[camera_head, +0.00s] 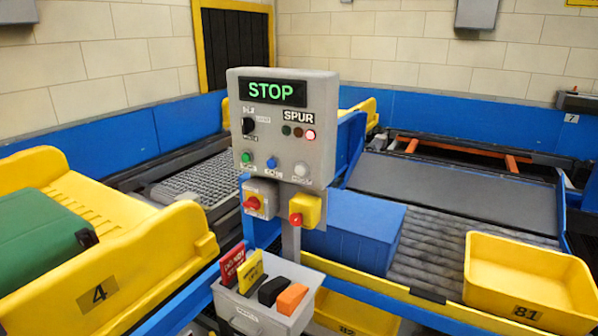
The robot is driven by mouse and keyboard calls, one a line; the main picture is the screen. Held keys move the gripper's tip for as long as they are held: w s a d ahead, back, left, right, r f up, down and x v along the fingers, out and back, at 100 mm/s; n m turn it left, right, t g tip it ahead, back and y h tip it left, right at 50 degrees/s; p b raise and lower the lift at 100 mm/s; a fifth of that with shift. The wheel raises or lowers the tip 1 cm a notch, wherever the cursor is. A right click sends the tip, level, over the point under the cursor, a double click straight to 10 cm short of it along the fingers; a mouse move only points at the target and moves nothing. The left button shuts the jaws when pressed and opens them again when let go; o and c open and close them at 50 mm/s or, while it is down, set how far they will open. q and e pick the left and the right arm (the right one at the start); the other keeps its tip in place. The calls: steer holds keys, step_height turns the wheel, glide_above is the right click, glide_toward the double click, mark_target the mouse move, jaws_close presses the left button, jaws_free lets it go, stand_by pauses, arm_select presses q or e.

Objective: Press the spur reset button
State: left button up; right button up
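A grey control panel (284,130) stands on a post in the middle of the head view. Its display (272,92) reads STOP in green. A SPUR label (298,117) sits above three small lamps, and the rightmost red lamp (310,135) looks lit. Along the lower edge are a green button (246,157), a blue button (271,163) and a white button (300,169). The small labels under them are too blurred to read, so I cannot tell which is the spur reset. Neither of my grippers is in view.
Below the panel are a red rotary switch (259,198) and a red-on-yellow button (304,210). A grey bin (250,312) of coloured items stands in front. A blue box (352,237) and a yellow tray (529,281) are on the right rollers; a yellow cart (140,262) is left.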

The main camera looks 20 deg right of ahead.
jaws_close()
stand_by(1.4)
